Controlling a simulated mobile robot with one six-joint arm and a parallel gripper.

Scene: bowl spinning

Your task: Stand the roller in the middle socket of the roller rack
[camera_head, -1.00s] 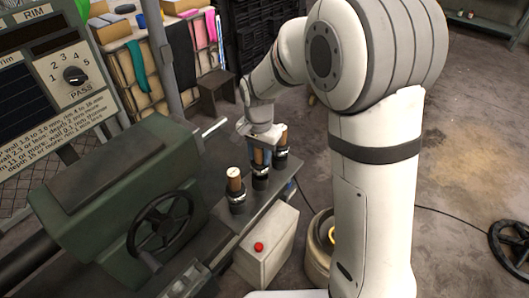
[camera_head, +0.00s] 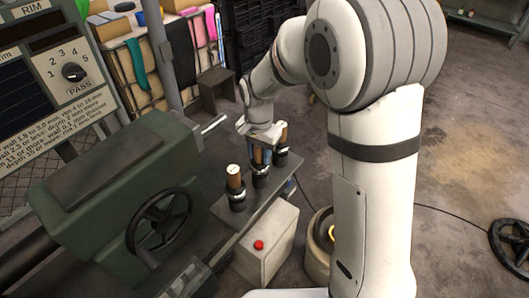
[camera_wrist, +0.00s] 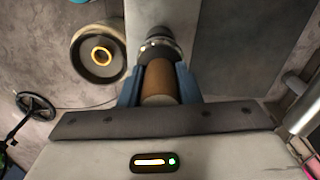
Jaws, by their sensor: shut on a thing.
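My gripper (camera_head: 258,146) is over the middle place of the dark roller rack (camera_head: 224,214), with its blue fingers shut on a brown wooden roller (camera_wrist: 160,80). In the head view this roller stands about upright, mostly hidden by the fingers. Below it is a black cup-like part with a pale ring (camera_head: 260,178); I cannot tell whether the roller is fully seated. A similar brown roller with a pale top (camera_head: 234,180) stands at the near place. Another (camera_head: 283,133) stands at the far place, close beside my gripper.
A green machine (camera_head: 115,190) with a black handwheel (camera_head: 160,222) stands left of the rack. A pale box with a red button (camera_head: 259,244) is below the rack's near side. A round bin (camera_wrist: 98,52) stands on the floor nearby.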

